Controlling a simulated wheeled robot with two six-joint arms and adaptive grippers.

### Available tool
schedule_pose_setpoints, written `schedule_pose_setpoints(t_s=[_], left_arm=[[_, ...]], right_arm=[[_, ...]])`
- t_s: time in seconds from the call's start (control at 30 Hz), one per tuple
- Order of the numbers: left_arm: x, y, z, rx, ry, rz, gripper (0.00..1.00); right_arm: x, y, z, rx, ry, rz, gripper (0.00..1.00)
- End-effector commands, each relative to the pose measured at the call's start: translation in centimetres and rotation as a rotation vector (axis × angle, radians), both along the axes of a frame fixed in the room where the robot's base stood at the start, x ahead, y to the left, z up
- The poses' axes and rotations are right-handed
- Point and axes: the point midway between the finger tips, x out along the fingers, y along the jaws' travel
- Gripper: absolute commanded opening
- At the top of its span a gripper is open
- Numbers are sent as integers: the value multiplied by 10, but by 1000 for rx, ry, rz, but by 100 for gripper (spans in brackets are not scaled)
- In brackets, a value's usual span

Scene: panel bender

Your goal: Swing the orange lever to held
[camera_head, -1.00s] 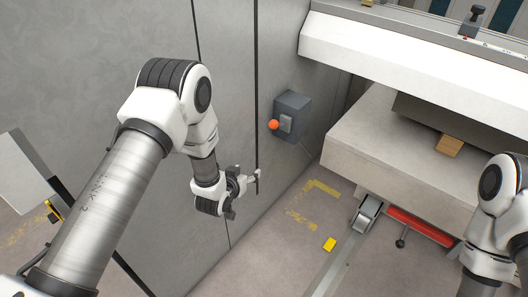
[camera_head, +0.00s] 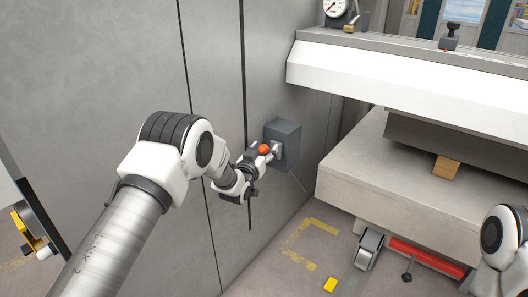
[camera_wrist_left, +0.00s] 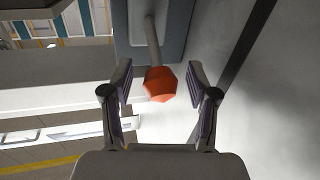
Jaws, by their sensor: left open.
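The orange lever knob (camera_head: 264,149) sits at the end of a short grey stem on a dark grey box (camera_head: 290,135) fixed to the grey wall panel. In the left wrist view the orange knob (camera_wrist_left: 160,83) lies between the open fingertips, with clear gaps on both sides, and its stem (camera_wrist_left: 152,40) runs up to the box plate. My left gripper (camera_head: 262,153) is open at the knob; it also shows in the left wrist view (camera_wrist_left: 160,88). My right gripper is out of view; only part of my right arm shows at the right edge of the head view.
A white machine beam (camera_head: 400,75) and a pale bed (camera_head: 380,175) stand to the right of the box. A wooden block (camera_head: 447,167) lies under the beam. The floor below the box is open.

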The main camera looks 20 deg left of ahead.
Motion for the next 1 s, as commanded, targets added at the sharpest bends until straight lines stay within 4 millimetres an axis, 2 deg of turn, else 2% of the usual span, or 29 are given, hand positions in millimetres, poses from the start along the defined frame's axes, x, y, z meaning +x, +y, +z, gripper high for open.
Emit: schedule_pose_setpoints(t_s=[0.03, 0.07, 0.2, 0.23, 0.47, 0.67, 0.87, 1.0], left_arm=[[0, 0, 0, 0, 1, 0, 59], [0, 0, 0, 0, 1, 0, 52], [0, 0, 0, 0, 1, 0, 2], [0, 0, 0, 0, 1, 0, 0], [-1, 0, -2, -1, -5, -1, 0], [-2, 0, -8, -17, -45, -1, 0], [-3, 0, -20, -52, -145, -2, 0], [-5, 1, -31, -89, -249, -3, 0]], right_arm=[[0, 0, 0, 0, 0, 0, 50], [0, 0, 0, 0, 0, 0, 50], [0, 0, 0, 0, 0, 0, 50], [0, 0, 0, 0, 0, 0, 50], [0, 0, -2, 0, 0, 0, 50], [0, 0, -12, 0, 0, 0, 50], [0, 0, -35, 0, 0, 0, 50], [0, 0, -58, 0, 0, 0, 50]])
